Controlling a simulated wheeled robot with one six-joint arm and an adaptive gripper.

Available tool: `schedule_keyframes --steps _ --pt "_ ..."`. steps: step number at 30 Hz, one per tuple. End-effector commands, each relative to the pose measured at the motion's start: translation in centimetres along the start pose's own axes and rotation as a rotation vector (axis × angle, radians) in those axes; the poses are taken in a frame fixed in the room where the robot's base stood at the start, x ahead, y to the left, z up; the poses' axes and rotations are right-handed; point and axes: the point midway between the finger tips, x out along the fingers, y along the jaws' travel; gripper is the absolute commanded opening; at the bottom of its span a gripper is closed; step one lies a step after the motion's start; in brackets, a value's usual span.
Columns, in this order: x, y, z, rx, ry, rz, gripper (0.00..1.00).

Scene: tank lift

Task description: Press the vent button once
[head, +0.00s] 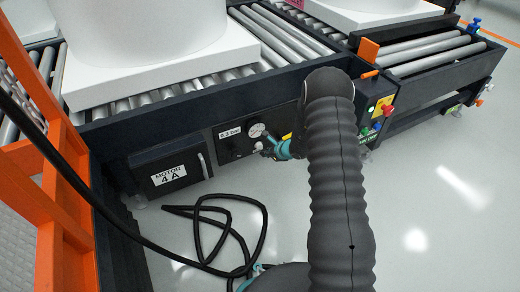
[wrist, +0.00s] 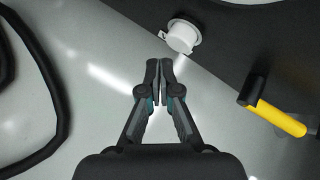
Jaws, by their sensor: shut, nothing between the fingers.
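A white round button (wrist: 181,38) projects from a dark panel at the top of the wrist view. No label on it is readable, so I cannot confirm that it is the vent button. In the head view a small white knob (head: 258,146) shows below the gauge. My gripper (wrist: 160,64) is shut and empty. Its fingertips are just below and left of the white button in the wrist view, and a small gap shows. In the head view my gripper (head: 268,146) is close to the panel, partly hidden by my arm.
A pressure gauge (head: 256,130) sits beside a "0.2 bar" label (head: 229,134). A yellow handle with a black end (wrist: 280,118) is at the right of the wrist view. A black hose (head: 262,215) loops over the floor. A "MOTOR 4 A" box (head: 168,175) is left of the panel.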

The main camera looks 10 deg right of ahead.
Motion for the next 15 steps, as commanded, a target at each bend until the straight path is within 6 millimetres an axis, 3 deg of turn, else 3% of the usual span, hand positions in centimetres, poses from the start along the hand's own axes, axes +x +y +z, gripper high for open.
schedule_keyframes --steps 8,15 --pt "-0.2 0.1 -0.1 0.001 0.000 -0.001 0.00" --pt "-1.6 1.1 -1.2 0.001 0.000 -0.001 0.00"
